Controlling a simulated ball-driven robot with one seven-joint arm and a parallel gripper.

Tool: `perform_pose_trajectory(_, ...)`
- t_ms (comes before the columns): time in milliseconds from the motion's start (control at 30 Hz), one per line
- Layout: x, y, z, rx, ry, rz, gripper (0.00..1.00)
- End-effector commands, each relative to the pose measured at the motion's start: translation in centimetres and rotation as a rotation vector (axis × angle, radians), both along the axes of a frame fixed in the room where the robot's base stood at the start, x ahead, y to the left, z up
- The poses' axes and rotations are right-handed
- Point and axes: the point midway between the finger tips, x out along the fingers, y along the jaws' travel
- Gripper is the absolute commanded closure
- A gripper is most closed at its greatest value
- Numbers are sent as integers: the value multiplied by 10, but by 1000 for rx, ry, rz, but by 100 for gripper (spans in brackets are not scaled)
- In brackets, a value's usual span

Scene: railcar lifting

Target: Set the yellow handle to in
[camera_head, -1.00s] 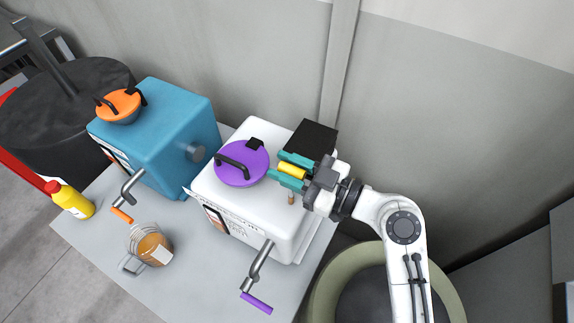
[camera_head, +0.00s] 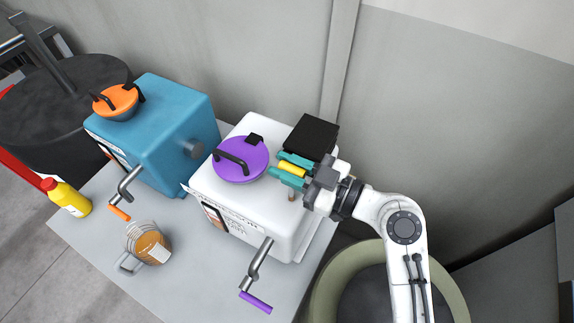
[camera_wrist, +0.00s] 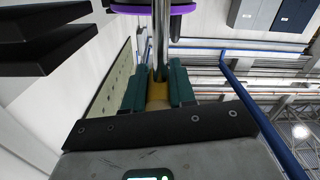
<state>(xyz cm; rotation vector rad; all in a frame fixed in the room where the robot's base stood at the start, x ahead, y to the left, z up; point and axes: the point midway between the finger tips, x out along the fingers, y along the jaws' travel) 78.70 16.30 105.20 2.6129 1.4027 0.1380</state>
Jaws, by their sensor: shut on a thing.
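The yellow handle (camera_head: 292,169) is on the right side of the white box (camera_head: 262,211) with the purple lid (camera_head: 241,160). My gripper (camera_head: 288,170) is shut on the yellow handle, with one teal finger on each side of it. In the wrist view the yellow handle (camera_wrist: 158,92) sits between the teal fingers, and a metal rod (camera_wrist: 160,40) runs away from it. Much of the handle is hidden by the fingers.
A black block (camera_head: 310,137) is just behind my gripper. A purple-handled crank (camera_head: 257,275) sticks out in front of the white box. To the left are a blue box (camera_head: 165,130), a jug (camera_head: 149,245) and a yellow bottle (camera_head: 68,198).

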Motion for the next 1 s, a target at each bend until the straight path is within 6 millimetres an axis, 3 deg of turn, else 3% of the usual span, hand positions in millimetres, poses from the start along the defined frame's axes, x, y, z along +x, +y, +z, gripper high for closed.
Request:
perform_pose_trajectory(33,0,0,-13,0,0,0,100)
perform_pose_trajectory(600,0,0,-78,-1,1,0,100)
perform_pose_trajectory(1000,-1,0,-83,-2,6,0,100)
